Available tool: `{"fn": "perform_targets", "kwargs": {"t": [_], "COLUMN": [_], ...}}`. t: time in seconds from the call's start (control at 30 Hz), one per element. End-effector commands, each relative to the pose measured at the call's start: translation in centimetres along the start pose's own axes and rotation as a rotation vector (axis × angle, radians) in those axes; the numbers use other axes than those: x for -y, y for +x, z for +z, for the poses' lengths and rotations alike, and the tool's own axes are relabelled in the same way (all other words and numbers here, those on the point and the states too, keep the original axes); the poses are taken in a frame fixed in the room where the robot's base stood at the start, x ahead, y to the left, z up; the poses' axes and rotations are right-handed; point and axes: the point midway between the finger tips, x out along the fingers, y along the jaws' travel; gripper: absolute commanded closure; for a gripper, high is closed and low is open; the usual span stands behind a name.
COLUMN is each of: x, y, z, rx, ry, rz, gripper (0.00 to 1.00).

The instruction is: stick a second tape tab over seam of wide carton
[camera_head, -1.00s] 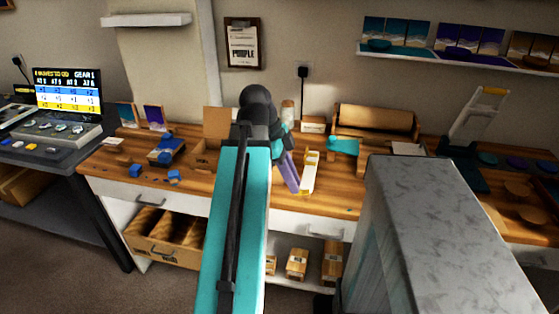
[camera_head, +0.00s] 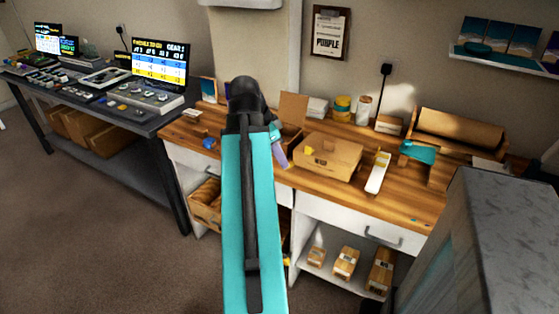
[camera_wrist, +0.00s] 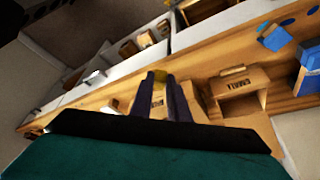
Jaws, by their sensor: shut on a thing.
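The wide carton (camera_head: 325,160) is a closed brown box on the wooden bench, just right of my arm in the head view. A small yellow tab (camera_head: 309,150) shows on its left part. My gripper (camera_wrist: 160,88) has dark purple fingers, shut on a yellow tape tab (camera_wrist: 159,78) in the wrist view. In the head view, one purple finger shows left of the carton, and my arm hides the rest. The gripper appears apart from the carton. The white tape dispenser (camera_head: 377,173) stands right of the carton. The carton's seam is not clear.
An open carton (camera_head: 293,108) with a raised flap stands behind my arm; a labelled carton (camera_wrist: 238,86) shows in the wrist view. A teal tool (camera_head: 418,152) and wooden rack (camera_head: 455,135) are on the right. A grey block (camera_head: 500,235) fills the right foreground.

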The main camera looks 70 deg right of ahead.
Motion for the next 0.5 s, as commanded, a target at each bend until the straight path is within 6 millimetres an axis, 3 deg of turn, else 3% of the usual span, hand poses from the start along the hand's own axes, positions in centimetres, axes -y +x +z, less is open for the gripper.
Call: {"fn": "perform_targets", "kwargs": {"t": [0.5], "x": [7.2], "y": [-4.9], "z": [13.1], "rx": [0.001], "ry": [-0.492], "rz": [-0.203], "gripper": [0.97]}}
